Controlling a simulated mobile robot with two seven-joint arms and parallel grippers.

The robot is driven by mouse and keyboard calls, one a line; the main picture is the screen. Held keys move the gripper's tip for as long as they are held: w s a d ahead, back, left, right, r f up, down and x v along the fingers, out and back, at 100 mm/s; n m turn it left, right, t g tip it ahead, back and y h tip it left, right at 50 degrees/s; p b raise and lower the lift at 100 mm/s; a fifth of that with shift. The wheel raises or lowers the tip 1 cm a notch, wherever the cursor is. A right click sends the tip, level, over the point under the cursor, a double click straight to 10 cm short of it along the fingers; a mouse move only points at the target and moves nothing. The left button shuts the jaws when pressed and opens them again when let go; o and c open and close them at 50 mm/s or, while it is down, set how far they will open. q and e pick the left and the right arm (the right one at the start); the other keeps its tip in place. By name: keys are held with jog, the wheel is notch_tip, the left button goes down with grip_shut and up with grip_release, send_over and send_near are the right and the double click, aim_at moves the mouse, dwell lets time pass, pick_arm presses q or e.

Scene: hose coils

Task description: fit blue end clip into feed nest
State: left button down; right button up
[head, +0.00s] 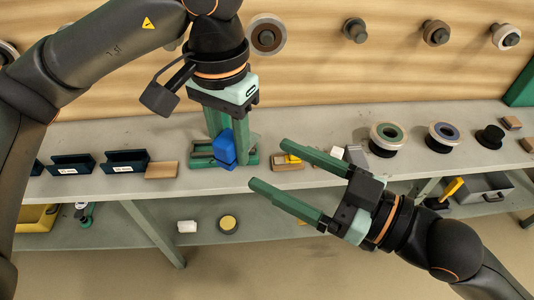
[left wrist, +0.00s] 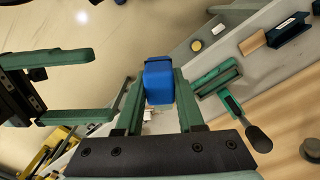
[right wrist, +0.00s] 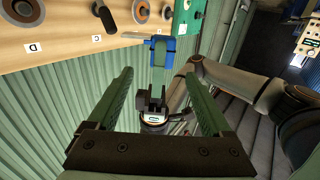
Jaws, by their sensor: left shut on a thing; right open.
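The blue end clip (head: 223,150) is held between the fingertips of my left gripper (head: 226,136), which points down over the bench. It also shows between the fingers in the left wrist view (left wrist: 159,82) and in the right wrist view (right wrist: 170,44). The green feed nest (head: 201,161) lies on the bench at the clip, partly hidden by the clip and fingers; I cannot tell whether they touch. In the left wrist view the nest (left wrist: 216,77) appears right of the clip. My right gripper (head: 268,166) is open and empty, near the bench's front edge.
Dark trays (head: 126,161) and a tan block (head: 161,170) stand left of the nest. A tan block with a yellow part (head: 287,163) lies to its right. Spools (head: 389,136) stand further right. A lower shelf (head: 290,228) runs beneath the bench (head: 340,180).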

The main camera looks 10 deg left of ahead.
jog(key=x, duration=1.2)
jog(key=shift+w+d, duration=0.15)
jog(key=shift+w, duration=0.1)
grip_shut()
pick_arm(q)
jog(key=c, duration=0.9)
grip_release()
jog(key=o, duration=0.5)
jog(key=shift+c, duration=0.2)
pick_arm(e)
jog(key=shift+s, duration=0.15)
